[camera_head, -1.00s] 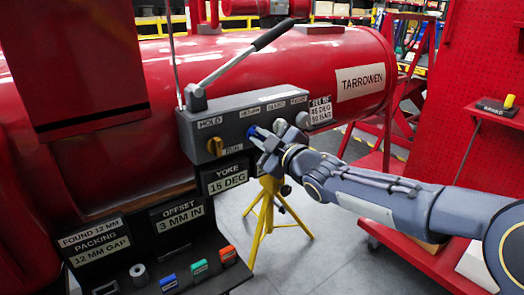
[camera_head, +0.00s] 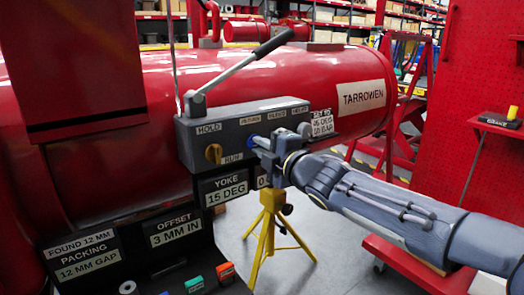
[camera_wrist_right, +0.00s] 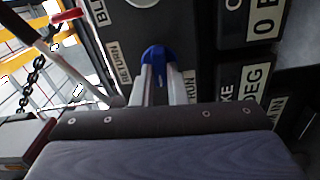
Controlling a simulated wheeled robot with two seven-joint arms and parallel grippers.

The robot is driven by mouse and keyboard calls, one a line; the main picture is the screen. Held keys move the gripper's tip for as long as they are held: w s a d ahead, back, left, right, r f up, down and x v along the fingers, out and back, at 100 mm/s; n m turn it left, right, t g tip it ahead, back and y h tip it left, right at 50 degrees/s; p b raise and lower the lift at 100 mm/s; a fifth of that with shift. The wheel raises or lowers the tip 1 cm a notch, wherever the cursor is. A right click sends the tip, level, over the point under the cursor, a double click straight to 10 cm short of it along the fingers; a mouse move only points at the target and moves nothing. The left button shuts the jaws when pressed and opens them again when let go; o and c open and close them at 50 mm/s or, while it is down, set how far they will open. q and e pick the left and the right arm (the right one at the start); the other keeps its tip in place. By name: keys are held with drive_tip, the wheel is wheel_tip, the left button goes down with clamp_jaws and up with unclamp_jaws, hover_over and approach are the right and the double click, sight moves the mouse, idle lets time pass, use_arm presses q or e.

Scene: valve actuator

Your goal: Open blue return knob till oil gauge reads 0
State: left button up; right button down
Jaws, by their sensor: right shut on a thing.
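In the head view the knob is mostly hidden by the gripper. No oil gauge reading can be made out. My left gripper is not in view.
A long lever (camera_head: 240,66) rises from the box top. A yellow stand (camera_head: 272,215) is below. A red pegboard (camera_head: 490,120) is at right.

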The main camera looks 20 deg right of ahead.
idle(0.4)
drive_tip(key=c, duration=1.4)
unclamp_jaws()
drive_tip(key=shift+c, duration=0.2)
drive_tip(key=p+v, duration=0.1)
drive_tip(key=v, duration=0.6)
drive_tip(key=shift+s+d+p, duration=0.15)
drive_tip(key=shift+s+p, duration=0.2)
drive_tip(key=shift+p, duration=0.05)
